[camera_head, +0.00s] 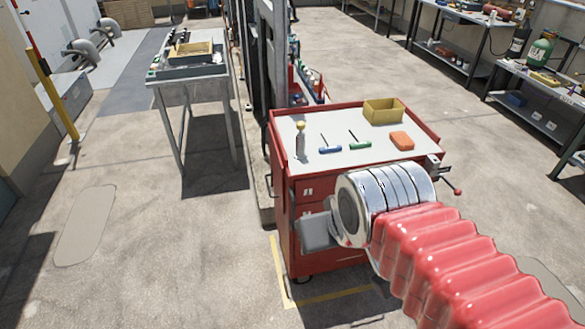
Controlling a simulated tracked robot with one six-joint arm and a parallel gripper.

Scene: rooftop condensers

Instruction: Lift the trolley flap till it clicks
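The red trolley (289,248) stands at the middle of the view with a pale flat top (307,169) and drawers in its front. I cannot make out a separate flap on it. My arm, with red ribbed sleeve and shiny metal wrist, comes in from the lower right and covers much of the trolley's front and right side. A grey block (317,231) shows at the left of the wrist, in front of the drawers. It looks like part of my gripper, but no fingertips show, so its opening and any contact are hidden.
On the trolley top are a yellow bin (383,111), an orange block (402,141), blue (330,149) and green (360,145) handled tools and a small bottle (300,141). A vise-like fitting (433,163) sits at its right corner. The floor at left is clear.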

